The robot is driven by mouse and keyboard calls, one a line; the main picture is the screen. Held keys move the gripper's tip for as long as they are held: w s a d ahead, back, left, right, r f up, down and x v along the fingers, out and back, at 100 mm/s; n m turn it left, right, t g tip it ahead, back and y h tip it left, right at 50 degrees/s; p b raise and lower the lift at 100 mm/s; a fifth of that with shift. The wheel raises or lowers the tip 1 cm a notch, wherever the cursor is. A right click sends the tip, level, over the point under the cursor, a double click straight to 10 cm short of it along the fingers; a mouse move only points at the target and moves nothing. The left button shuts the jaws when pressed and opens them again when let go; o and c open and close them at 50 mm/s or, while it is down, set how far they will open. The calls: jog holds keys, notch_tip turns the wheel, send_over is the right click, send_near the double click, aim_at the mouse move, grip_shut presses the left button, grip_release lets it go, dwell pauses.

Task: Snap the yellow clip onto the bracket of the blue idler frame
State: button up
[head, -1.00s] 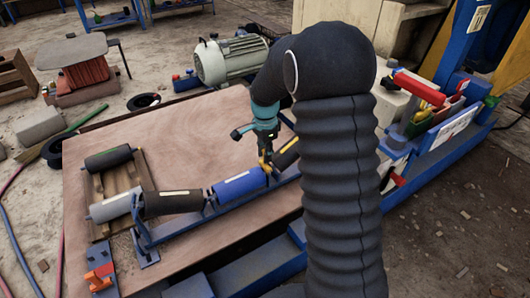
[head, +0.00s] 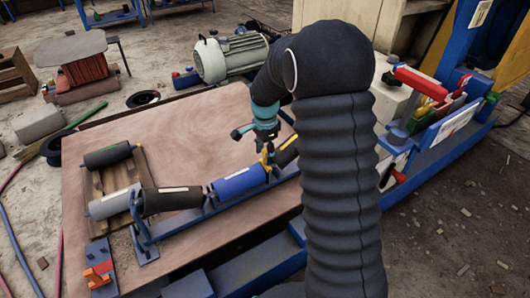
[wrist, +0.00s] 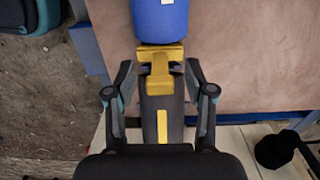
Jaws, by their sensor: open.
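The blue idler frame (head: 205,216) lies on the tabletop and carries a black roller at left, a blue roller (head: 238,183) in the middle and a black roller at right. The yellow clip (head: 267,158) stands between the blue roller and the right black roller. In the wrist view the yellow clip (wrist: 160,65) sits just below the blue roller's end, at the bracket; I cannot tell whether it is seated. My gripper (wrist: 159,75) is open, its two fingers on either side of the clip and apart from it. In the head view my gripper (head: 266,143) is directly over the clip.
A wooden pallet (head: 118,187) with loose rollers is at the table's left. An orange-red clamp-like part (head: 98,275) lies at the front left. A grey motor (head: 230,57) stands behind the table. The brown tabletop behind the frame is clear.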

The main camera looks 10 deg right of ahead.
notch_tip(320, 180, up, 12)
dwell(0.6)
